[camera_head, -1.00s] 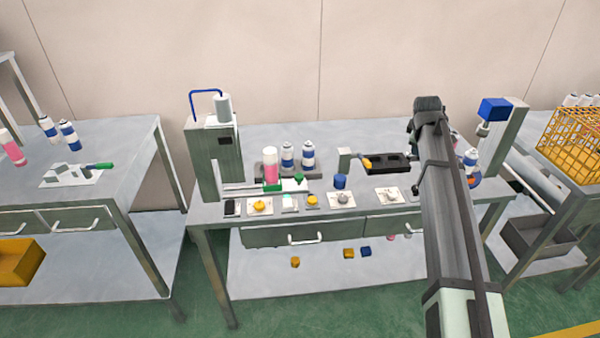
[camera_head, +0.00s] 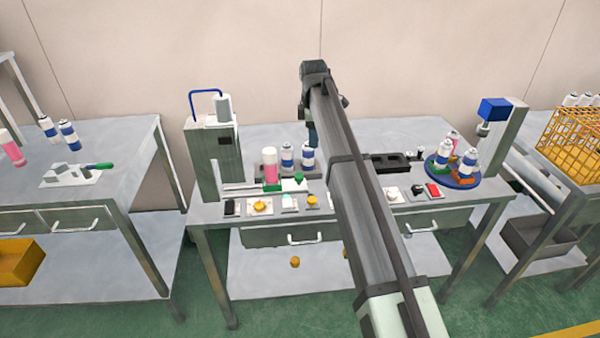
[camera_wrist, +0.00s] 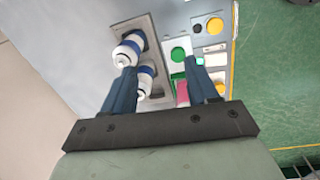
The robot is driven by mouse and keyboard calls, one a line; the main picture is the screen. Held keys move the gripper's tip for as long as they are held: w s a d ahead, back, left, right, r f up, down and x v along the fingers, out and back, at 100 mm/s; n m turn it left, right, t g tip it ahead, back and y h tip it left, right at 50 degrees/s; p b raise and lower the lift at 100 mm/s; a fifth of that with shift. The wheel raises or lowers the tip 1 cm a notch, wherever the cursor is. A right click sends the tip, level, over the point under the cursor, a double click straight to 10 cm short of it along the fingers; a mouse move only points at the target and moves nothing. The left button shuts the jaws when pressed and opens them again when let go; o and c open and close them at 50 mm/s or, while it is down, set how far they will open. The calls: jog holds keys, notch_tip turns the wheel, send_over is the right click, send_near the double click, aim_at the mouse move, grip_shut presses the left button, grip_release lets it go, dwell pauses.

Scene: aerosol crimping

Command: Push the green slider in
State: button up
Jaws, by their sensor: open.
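The green slider (camera_head: 271,187) sits on a light rail on the middle bench, with a pink can (camera_head: 270,165) standing upright on it. In the wrist view green shows beside the pink can (camera_wrist: 182,92), partly covered by a finger. A round green knob (camera_head: 299,179) is just right of the slider; it shows in the wrist view (camera_wrist: 178,54). My gripper (camera_wrist: 160,68) is open and empty, pointing down over the bench. In the head view the arm hides most of it, right of the slider and the cans.
Two white-and-blue cans (camera_head: 287,156) stand in a grey holder behind the slider, close to my gripper. A tall grey machine (camera_head: 213,150) stands at the left. Buttons and small plates line the front edge. A blue round table (camera_head: 440,177) with cans is at the right.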

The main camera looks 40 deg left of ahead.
aim_at(300, 175)
jog(key=s+a+n+g, duration=0.1)
jog(key=s+a, duration=0.1)
jog(key=s, duration=0.2)
notch_tip(300, 175, down, 14)
jog(key=shift+r, duration=0.1)
dwell(0.3)
jog(key=shift+c, duration=0.4)
grip_shut()
